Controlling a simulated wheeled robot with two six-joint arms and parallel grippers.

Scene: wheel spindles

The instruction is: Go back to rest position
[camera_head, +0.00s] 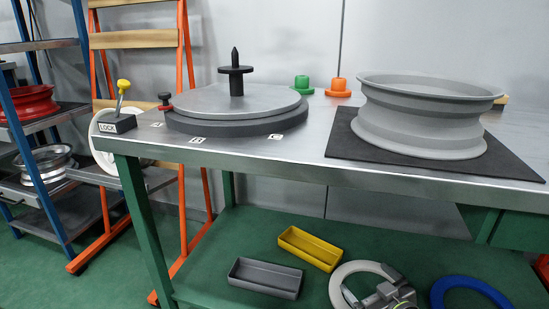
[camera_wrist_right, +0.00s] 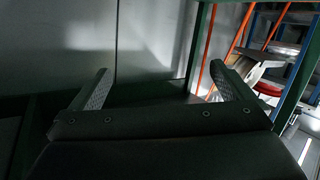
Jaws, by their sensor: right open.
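My right gripper (camera_head: 385,292) shows at the bottom edge of the head view, low in front of the bench's lower shelf and overlapping a white ring (camera_head: 352,268). In the right wrist view its two fingers (camera_wrist_right: 165,82) stand wide apart with nothing between them. My left gripper is in neither view. On the bench top (camera_head: 300,150), a grey wheel rim (camera_head: 425,115) rests on a black mat (camera_head: 510,163) at the right. A round grey turntable (camera_head: 190,100) with an upright black spindle (camera_head: 236,75) is at the left.
A lock lever (camera_head: 118,122) stands at the bench's left corner. Green (camera_head: 302,84) and orange (camera_head: 338,87) knobbed pieces sit behind. The lower shelf holds a yellow tray (camera_head: 310,248), a grey tray (camera_head: 265,278) and a blue ring (camera_head: 470,290). A blue rack (camera_head: 45,215) holds wheels.

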